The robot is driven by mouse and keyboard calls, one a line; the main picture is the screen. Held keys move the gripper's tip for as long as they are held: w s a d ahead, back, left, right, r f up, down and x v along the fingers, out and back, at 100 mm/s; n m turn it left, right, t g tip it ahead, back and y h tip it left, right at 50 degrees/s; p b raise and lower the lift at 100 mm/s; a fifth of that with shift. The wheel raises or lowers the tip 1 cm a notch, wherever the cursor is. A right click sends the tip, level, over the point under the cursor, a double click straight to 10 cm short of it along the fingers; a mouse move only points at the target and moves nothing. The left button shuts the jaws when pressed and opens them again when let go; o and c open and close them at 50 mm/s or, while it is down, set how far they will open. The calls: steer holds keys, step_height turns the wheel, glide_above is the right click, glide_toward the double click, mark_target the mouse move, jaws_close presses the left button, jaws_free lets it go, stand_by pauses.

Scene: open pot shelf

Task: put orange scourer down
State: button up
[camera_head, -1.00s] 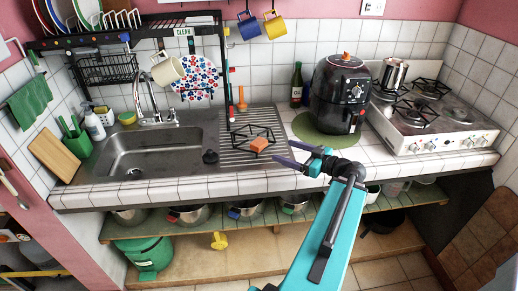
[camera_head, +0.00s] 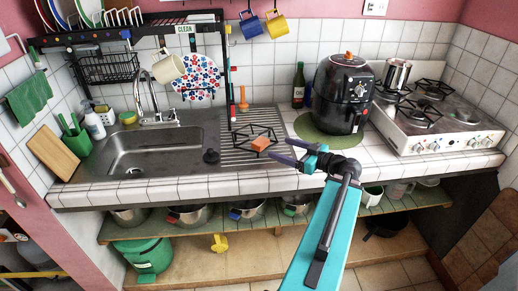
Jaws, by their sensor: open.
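The orange scourer (camera_head: 261,144) rests on the black wire trivet (camera_head: 254,132) on the ridged metal drainboard (camera_head: 232,153), right of the sink basin. My gripper (camera_head: 279,150) is open and empty, its two purple fingers pointing left just to the right of the scourer in the picture. A small gap shows between the fingertips and the scourer. Nothing hides the scourer's visible faces; its underside cannot be seen.
A black air fryer (camera_head: 343,95) stands on a green mat (camera_head: 305,131) at the right, beside a dark bottle (camera_head: 298,86). A black sink plug (camera_head: 211,156) lies left of the trivet. The stove (camera_head: 430,125) is far right. Pots sit on the shelf below.

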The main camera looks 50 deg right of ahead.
mark_target(262, 142)
steer(key=shift+w+p, duration=0.4)
steer(key=shift+w, duration=0.35)
steer(key=shift+w+a+f+p, duration=0.15)
steer(key=shift+w+p, duration=0.1)
steer(key=shift+w, duration=0.5)
steer(key=shift+w+f+p, duration=0.15)
steer(key=shift+w+p, duration=0.05)
steer(key=shift+w, duration=0.5)
steer(key=shift+w+a+f+p, duration=0.15)
steer(key=shift+w+p, duration=0.1)
steer(key=shift+w, duration=0.5)
steer(key=shift+w+a+p, duration=0.15)
steer(key=shift+w+p, duration=1.1)
steer(key=shift+w, duration=0.2)
steer(key=shift+w+a+f+p, duration=0.15)
steer(key=shift+w+p, duration=0.1)
steer(key=shift+w, duration=0.3)
steer(key=shift+w+f+p, duration=0.15)
steer(key=shift+w+p, duration=0.1)
steer(key=shift+w, duration=0.3)
steer(key=c, duration=1.2)
